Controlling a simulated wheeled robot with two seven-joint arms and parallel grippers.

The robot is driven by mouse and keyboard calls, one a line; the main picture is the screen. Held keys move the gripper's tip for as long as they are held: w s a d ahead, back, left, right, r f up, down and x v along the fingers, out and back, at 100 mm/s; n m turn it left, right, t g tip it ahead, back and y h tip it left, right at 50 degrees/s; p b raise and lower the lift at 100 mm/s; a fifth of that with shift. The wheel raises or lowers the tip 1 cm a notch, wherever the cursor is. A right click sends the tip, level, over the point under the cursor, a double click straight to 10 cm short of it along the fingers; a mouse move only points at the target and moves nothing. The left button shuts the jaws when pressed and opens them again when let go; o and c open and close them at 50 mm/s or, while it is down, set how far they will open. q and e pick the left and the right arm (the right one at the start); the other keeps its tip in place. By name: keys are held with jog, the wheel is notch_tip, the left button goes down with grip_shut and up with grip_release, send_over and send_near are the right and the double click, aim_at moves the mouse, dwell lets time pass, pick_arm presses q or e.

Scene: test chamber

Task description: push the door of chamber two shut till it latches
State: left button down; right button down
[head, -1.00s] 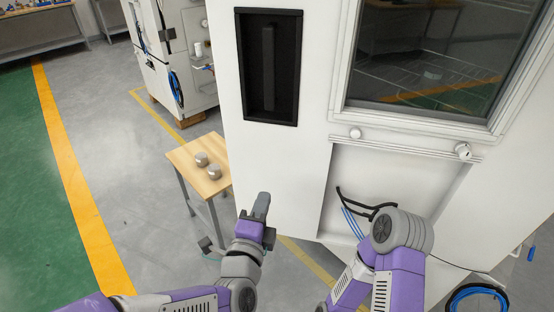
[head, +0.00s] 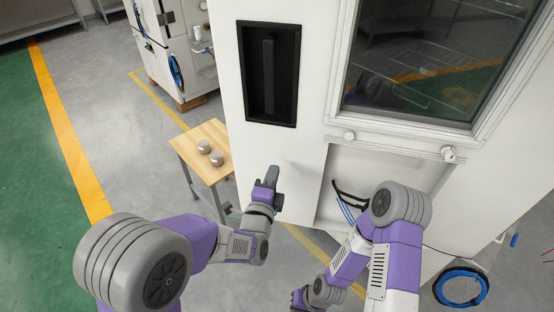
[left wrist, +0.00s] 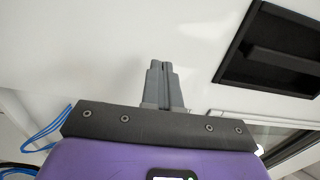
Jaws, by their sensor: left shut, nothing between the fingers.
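A white door-like panel (head: 300,145) of a large chamber stands in front of me, with a recessed black handle (head: 269,75) and a dark window (head: 430,60). I see no number, and cannot tell whether it is ajar or latched. My left gripper (head: 272,172) is shut and empty, its tips in front of the panel below the handle. In the left wrist view its closed fingers (left wrist: 162,75) point at the white surface (left wrist: 80,50), with the handle recess (left wrist: 275,50) at upper right. Contact is unclear. My right gripper (head: 300,298) is partly visible at the bottom edge; its fingertips are not clear.
A small wooden table (head: 205,150) with two metal cylinders (head: 210,153) stands left of my left gripper. Another white cabinet (head: 180,50) is behind it. A blue hose coil (head: 462,287) lies at lower right. Open floor (head: 90,80) lies to the left.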

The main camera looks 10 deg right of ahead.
aim_at(279, 153)
pick_arm(q)
jog(key=shift+x, duration=2.5)
